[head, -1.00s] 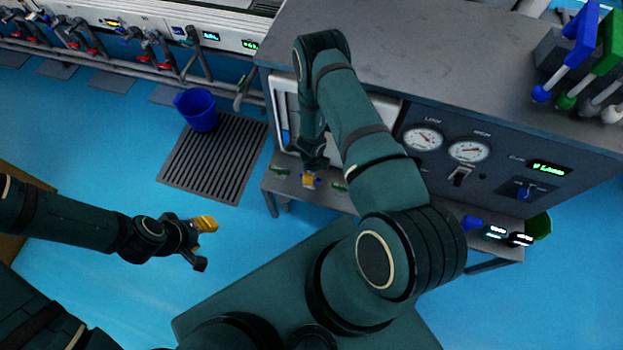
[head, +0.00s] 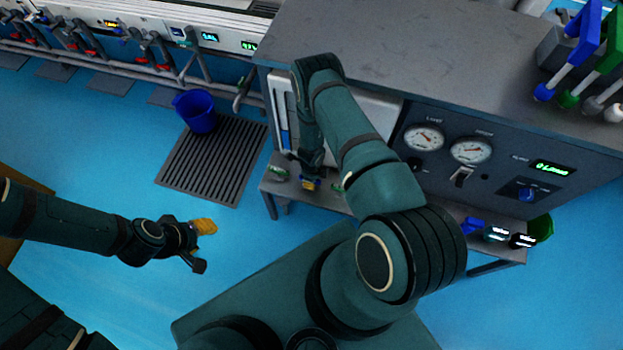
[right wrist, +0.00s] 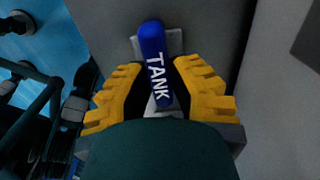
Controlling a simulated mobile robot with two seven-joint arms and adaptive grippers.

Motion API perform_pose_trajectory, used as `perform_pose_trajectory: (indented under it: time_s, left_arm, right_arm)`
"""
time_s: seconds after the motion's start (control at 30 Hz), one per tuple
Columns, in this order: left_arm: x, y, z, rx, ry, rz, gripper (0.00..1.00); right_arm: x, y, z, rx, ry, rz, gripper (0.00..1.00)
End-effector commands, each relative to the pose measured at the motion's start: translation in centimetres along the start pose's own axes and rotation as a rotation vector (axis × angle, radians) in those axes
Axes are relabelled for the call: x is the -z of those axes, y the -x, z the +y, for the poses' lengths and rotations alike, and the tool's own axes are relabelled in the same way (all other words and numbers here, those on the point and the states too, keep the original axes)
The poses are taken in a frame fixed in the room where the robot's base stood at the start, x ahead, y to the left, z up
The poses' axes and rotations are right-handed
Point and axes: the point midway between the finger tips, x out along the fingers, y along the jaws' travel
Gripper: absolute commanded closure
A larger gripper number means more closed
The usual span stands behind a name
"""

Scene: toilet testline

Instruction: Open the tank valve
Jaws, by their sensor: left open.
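The tank valve's blue handle (right wrist: 154,62), marked TANK in white, shows in the right wrist view. It stands against a grey plate on the wall. My right gripper (right wrist: 158,75) has its yellow fingers on either side of the handle, with the tips close to it. I cannot tell whether they press on it. In the head view my right gripper (head: 310,184) is small and mostly hidden by its own arm, at the lower front of the cabinet. My left gripper (head: 203,246) is open and empty above the blue floor, away from the valve.
The grey cabinet (head: 480,60) carries gauges, a blue knob (head: 526,195) and a low shelf (head: 275,192). A blue bucket (head: 195,110) stands by a floor grate (head: 210,165). Blue and green levers (head: 583,50) stand on the cabinet top. Open floor lies around my left gripper.

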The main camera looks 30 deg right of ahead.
Motion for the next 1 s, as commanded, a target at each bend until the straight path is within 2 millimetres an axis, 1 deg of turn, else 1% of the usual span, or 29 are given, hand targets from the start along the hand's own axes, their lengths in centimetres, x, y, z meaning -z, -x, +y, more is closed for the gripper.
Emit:
perform_pose_trajectory:
  time_s: [0.17, 0.37, 0.7, 1.0]
  left_arm:
    - [0.0, -0.1, 0.0, 0.0, 0.0, 0.0, 0.53]
    - [0.0, -0.7, -0.2, 0.0, 0.0, 0.002, 0.53]
    - [0.2, -2.2, -0.8, 0.001, -0.001, 0.01, 0.53]
    - [0.2, -2.4, -0.9, 0.001, -0.002, 0.012, 0.53]
  right_arm:
    - [0.0, -0.1, 0.0, -0.001, 0.007, 0.0, 1.0]
    - [0.0, -0.2, 0.0, 0.0, 0.065, 0.0, 1.0]
    - [-0.1, -0.2, -0.1, 0.0, 0.311, 0.0, 1.0]
    - [-0.1, -0.1, -0.2, -0.002, 0.537, 0.0, 1.0]
